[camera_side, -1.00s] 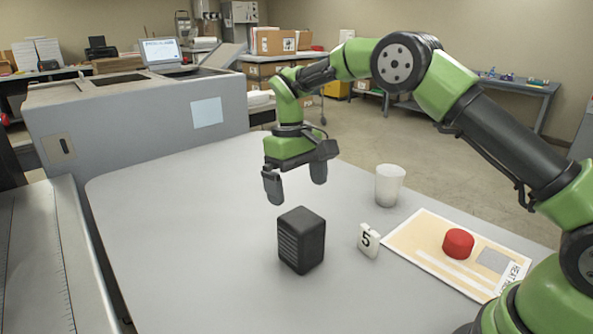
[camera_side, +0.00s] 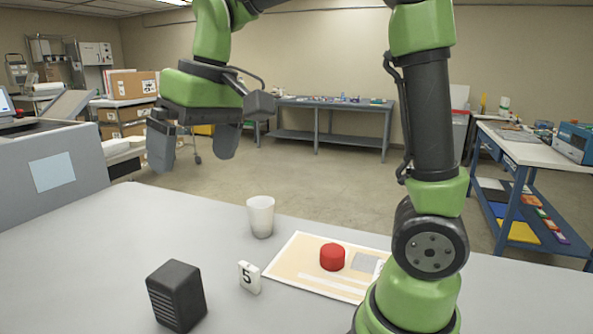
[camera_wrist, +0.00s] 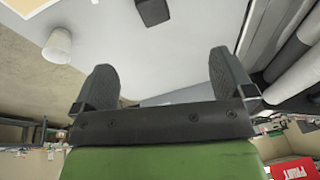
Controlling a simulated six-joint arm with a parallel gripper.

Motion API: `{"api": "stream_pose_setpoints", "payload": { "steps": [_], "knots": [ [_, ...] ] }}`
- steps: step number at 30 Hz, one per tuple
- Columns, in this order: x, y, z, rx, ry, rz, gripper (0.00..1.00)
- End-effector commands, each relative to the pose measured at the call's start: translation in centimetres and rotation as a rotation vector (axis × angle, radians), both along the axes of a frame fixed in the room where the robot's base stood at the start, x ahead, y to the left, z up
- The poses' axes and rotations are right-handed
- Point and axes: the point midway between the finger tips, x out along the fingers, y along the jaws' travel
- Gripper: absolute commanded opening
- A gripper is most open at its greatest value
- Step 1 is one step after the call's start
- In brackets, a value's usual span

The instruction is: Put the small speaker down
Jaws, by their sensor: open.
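The small speaker (camera_side: 177,296) is a black box with a ribbed front. It stands upright on the grey table at the lower left of the side view. In the wrist view the speaker (camera_wrist: 153,11) is a dark shape at the top edge, partly cut off. My gripper (camera_side: 192,152) is open and empty, well above the table and clear of the speaker. Its two fingers also show spread apart in the wrist view (camera_wrist: 160,88), with nothing between them.
A grey machine (camera_side: 92,165) borders the table at left. The table's front middle is clear.

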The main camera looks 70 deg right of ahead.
Motion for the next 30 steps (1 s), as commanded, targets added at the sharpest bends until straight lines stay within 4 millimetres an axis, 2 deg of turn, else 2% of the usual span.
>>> {"api": "stream_pose_setpoints", "payload": {
  "steps": [1, 3, 6, 9, 12, 18, 30],
  "knots": [
    [-2.0, 0.0, 0.8, 0.014, -0.047, -0.019, 1.00],
    [-4.4, 0.1, 1.4, 0.039, -0.107, -0.050, 1.00],
    [-7.9, 0.2, 1.4, 0.075, -0.189, -0.094, 1.00],
    [-10.7, 0.3, 0.8, 0.108, -0.261, -0.136, 1.00],
    [-12.7, 0.4, 0.0, 0.135, -0.316, -0.170, 1.00],
    [-14.4, 0.4, -1.0, 0.161, -0.364, -0.203, 1.00],
    [-14.4, 0.5, -1.1, 0.163, -0.364, -0.205, 1.00]
  ]
}}
